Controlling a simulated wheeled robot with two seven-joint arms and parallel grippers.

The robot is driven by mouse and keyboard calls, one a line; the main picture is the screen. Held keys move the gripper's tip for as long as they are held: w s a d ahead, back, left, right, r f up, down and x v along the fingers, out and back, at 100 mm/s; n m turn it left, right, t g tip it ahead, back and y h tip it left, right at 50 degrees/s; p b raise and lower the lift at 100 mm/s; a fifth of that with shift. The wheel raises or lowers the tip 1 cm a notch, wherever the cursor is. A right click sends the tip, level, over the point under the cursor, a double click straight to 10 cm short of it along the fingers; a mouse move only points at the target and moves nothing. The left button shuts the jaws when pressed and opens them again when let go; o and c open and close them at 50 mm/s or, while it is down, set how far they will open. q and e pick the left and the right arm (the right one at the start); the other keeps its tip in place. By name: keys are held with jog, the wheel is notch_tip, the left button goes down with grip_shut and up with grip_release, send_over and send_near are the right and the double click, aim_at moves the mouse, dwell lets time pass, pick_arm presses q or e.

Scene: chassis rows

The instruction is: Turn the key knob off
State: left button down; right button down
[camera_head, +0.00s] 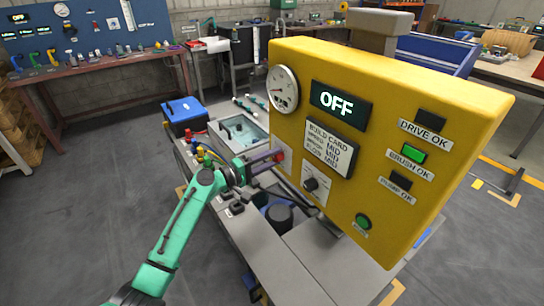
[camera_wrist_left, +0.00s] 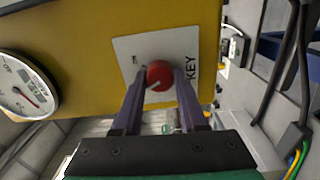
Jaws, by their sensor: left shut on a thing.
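The red key knob (camera_wrist_left: 160,73) sits on a white plate marked KEY on the yellow panel (camera_head: 400,110). A pale mark shows on its lower left face. In the head view only a little of the knob (camera_head: 280,155) shows beside the fingers. My left gripper (camera_head: 272,158) reaches the panel's left side, its dark fingers shut on the knob from both sides. The panel's display (camera_head: 341,103) reads OFF. My right gripper is not in view.
A round gauge (camera_head: 283,88) is above the key plate. A grey bench with a clear bin (camera_head: 240,131) and blue box (camera_head: 184,112) stands behind my left arm.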

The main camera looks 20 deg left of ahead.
pick_arm(q)
jog(key=shift+n, duration=0.3)
jog(key=shift+c, duration=2.2)
grip_release()
jog(key=shift+a, duration=0.1)
jog(key=shift+s, duration=0.1)
jog(key=b+v, duration=0.3)
jog(key=v, duration=1.1)
jog(key=shift+s, duration=0.2)
jog(key=shift+a, duration=0.1)
